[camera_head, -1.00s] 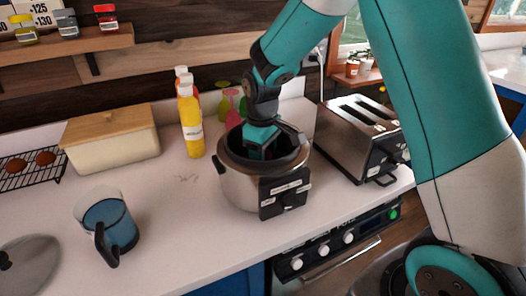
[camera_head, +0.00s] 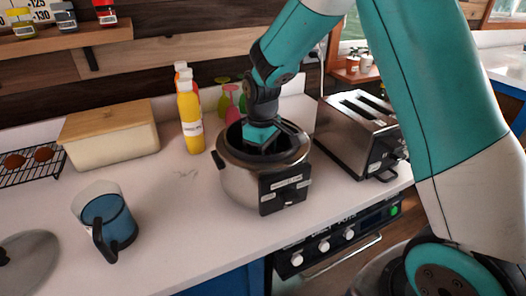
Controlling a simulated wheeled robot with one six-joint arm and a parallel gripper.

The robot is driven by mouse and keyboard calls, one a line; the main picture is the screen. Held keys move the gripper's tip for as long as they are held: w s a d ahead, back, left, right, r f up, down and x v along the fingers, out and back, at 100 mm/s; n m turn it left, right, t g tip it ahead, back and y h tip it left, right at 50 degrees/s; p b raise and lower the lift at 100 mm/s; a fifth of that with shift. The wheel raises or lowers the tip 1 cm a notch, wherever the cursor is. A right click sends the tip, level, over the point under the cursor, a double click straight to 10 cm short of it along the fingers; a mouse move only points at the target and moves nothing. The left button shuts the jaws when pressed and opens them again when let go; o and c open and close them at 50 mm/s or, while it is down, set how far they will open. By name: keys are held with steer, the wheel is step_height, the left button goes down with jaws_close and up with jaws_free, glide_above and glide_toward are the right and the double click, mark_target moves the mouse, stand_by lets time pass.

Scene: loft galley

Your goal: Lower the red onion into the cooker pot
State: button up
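The cooker pot (camera_head: 237,184) is a silver pot with a dark rim and a black control panel, standing on the white counter. Its lid is off. My gripper (camera_head: 262,148) points down into the pot's opening, with its fingers at and below the rim. The fingertips are hidden inside the pot, so I cannot see whether they are open or shut. I cannot see the red onion; the pot's inside is mostly blocked by the rim and my gripper.
A toaster (camera_head: 350,140) stands close to the right of the pot. A yellow bottle (camera_head: 190,118) and coloured glasses (camera_head: 232,98) are behind it. A blue-filled jug (camera_head: 108,222), a bread bin (camera_head: 110,135), a wire rack (camera_head: 30,165) and a lid (camera_head: 25,262) are at left.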

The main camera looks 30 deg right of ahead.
steer(key=shift+f+b, duration=0.3)
steer(key=shift+f, duration=0.25)
steer(key=o, duration=1)
steer(key=shift+r, duration=0.15)
step_height(320, 180, up, 17)
steer(key=b, duration=0.1)
steer(key=s+a+f+y, duration=0.1)
steer(key=s+a, duration=0.3)
steer(key=s, duration=0.4)
steer(key=s+a+f+y, duration=0.1)
steer(key=s+a+y, duration=0.1)
steer(key=s, duration=0.7)
steer(key=s+a+f+y, duration=0.1)
steer(key=s+a, duration=0.4)
steer(key=s, duration=0.4)
steer(key=shift+a+f+n, duration=0.3)
steer(key=shift+a+f, duration=0.05)
